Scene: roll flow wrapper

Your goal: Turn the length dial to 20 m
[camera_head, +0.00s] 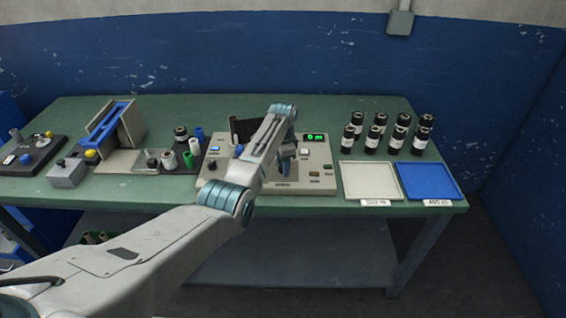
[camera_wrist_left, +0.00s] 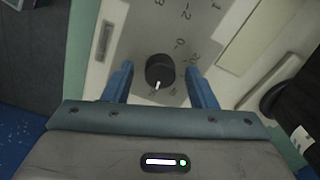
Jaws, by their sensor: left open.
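The length dial (camera_wrist_left: 160,72) is a round black knob with a white pointer mark, on the beige panel of the wrapper machine (camera_head: 315,181). In the head view my left gripper (camera_head: 286,160) is over the machine and hides the dial. A green lit display (camera_head: 315,137) seems to read 0 m. My right gripper is not in view.
Several black rolls (camera_head: 396,136) stand behind a white tray (camera_head: 368,180) and a blue tray (camera_head: 429,181) at the right. Spools (camera_head: 189,160), a grey box (camera_head: 67,173) and a blue-topped stand (camera_head: 109,127) are at the left. My left arm crosses the bench's front edge.

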